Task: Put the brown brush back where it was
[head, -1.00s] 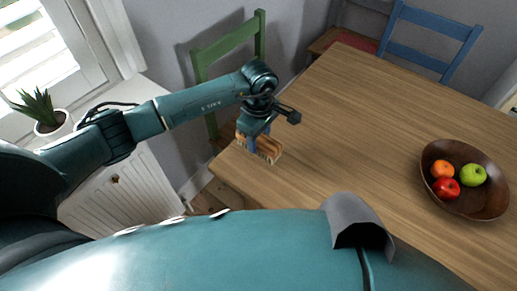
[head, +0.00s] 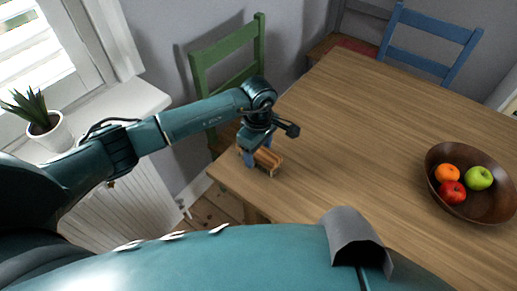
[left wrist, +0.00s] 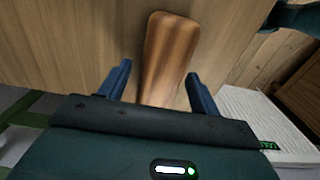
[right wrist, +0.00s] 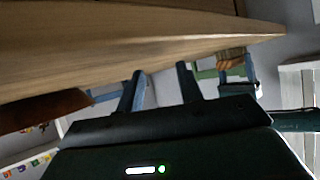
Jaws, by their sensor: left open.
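The brown brush (head: 268,159) has a wooden back and pale bristles. It appears to rest on the wooden table (head: 330,150) near its left corner. In the left wrist view the brush's brown back (left wrist: 170,50) runs between the two blue fingers. My left gripper (head: 256,153) is open over the brush, one finger on each side, with a visible gap on both sides. My right gripper (right wrist: 160,70) is hidden in the head view. In the right wrist view its fingers are apart with nothing between them, near the table's edge.
A dark bowl (head: 439,178) with an orange and two apples stands at the table's right. A green chair (head: 230,75) is beside the left edge, and a blue chair (head: 430,35) at the back. A potted plant (head: 45,130) stands left. The table's middle is clear.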

